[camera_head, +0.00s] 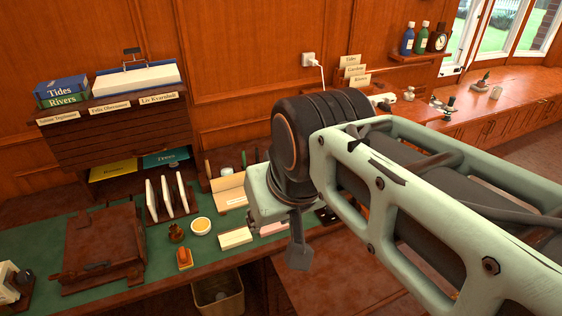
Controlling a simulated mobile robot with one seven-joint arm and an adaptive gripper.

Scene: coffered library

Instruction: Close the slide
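My gripper (299,258) hangs below the pale green end of my arm, over the right part of the green-topped desk (120,292). One dark finger shows, pointing down; I cannot tell whether the gripper is open or shut, and I see nothing held in it. No part is clearly recognisable as the slide. A brown panel (320,282) shows below the gripper at the desk's front; I cannot tell whether it is a slide or the floor. My arm hides much of the desk's right side.
A brown case (103,245) lies on the desk at left. A yellow-topped dish (201,226), an orange-topped block (184,259) and upright white panels (172,196) stand nearby. A dark shelf unit (120,133) is behind. A bin (218,294) stands below the desk's front edge.

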